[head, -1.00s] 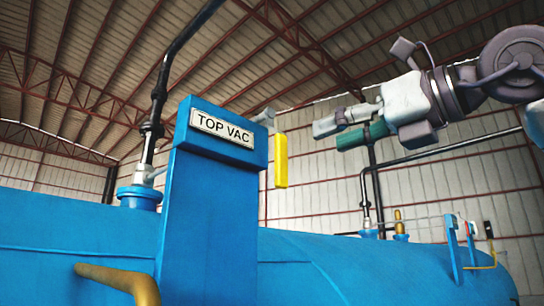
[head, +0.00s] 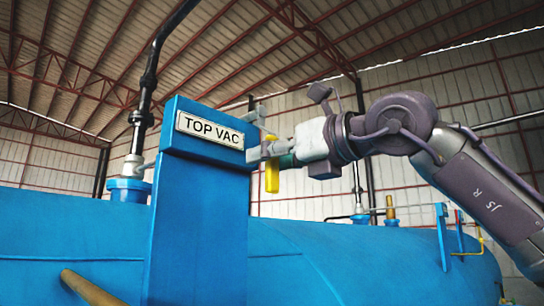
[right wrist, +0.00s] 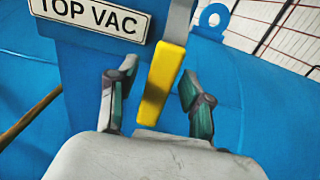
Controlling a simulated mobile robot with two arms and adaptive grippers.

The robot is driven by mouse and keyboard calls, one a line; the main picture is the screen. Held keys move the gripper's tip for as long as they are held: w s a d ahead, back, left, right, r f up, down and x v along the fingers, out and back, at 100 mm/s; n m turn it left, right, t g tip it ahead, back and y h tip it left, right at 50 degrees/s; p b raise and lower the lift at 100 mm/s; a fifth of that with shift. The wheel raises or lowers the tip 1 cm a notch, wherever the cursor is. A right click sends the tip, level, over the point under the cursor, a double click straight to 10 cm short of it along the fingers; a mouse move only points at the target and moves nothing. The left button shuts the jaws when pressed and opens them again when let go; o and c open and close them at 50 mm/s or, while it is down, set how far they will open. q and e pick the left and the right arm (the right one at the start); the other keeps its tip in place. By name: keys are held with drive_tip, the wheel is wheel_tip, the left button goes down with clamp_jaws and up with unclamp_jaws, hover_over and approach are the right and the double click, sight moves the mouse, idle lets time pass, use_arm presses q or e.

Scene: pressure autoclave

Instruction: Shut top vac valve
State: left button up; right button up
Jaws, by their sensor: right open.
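The top vac valve's yellow handle (head: 272,172) hangs down at the right side of a blue post (head: 200,210) with a "TOP VAC" plate (head: 209,130). In the right wrist view the yellow handle (right wrist: 161,80) slants slightly, its lower end between the two fingers. My right gripper (head: 268,150) is at the handle in the head view. In the right wrist view my right gripper (right wrist: 155,85) is open, with a finger on each side of the handle and gaps showing. The valve body behind the post is mostly hidden. My left gripper is not in view.
A large blue tank (head: 340,265) fills the lower part of the head view. A dark pipe (head: 148,90) rises left of the post, and a tan bar (head: 92,288) juts out low at left. Small blue brackets (head: 442,235) stand at right.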

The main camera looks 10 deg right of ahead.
clamp_jaws()
